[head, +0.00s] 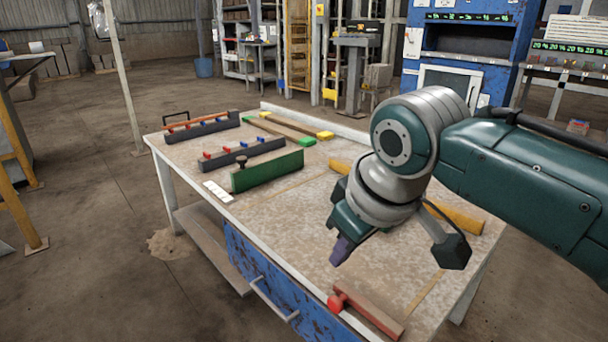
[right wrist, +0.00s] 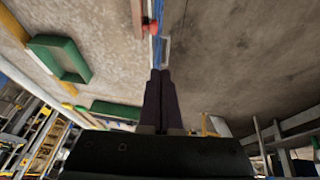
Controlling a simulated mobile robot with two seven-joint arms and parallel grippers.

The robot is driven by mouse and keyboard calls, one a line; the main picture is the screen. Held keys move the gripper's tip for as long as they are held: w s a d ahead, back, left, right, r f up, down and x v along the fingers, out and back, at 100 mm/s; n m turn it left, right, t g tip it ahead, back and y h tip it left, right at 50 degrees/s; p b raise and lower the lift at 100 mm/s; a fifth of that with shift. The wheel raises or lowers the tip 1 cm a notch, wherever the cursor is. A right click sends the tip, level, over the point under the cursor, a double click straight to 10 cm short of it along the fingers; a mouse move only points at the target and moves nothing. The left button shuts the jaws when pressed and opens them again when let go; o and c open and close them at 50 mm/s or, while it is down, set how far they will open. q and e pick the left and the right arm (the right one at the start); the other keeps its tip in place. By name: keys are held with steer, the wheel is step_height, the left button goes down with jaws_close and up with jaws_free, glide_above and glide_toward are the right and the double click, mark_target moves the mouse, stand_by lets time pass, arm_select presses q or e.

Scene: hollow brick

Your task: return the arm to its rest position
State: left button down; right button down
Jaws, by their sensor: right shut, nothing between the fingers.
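My right arm comes in from the right in the head view, over the right part of the workbench (head: 290,228). My right gripper (head: 341,250) points down and a little left, above the bench top and apart from it. In the right wrist view its two dark fingers (right wrist: 160,75) are together with nothing between them. My left gripper is in neither view. The arm hides part of the bench's right side.
A green block (head: 268,171) and dark strips with coloured knobs (head: 244,153) lie on the bench's left half. A red-ended bar (head: 368,311) lies at the near edge. The right wrist view shows a hollow green piece (right wrist: 88,73). The bench's middle is mostly clear.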

steer(key=s+r+m+g+y+p, duration=0.1)
steer(key=s+r+m+p, duration=0.1)
steer(key=s+r+p, duration=1.05)
steer(key=s+d+r+m+h+p, duration=0.1)
steer(key=s+d+r+m+p, duration=0.1)
steer(key=s+d+r+p, duration=0.45)
steer(key=s+d+r+m+h+p, duration=0.1)
steer(key=s+d+r+p, duration=0.35)
steer(key=s+r, duration=0.35)
step_height(320, 180, up, 35)
steer(key=p, duration=3.7)
steer(key=shift+s+a+r+p, duration=0.2)
steer(key=shift+s+a+p, duration=0.15)
steer(key=shift+s+a, duration=0.05)
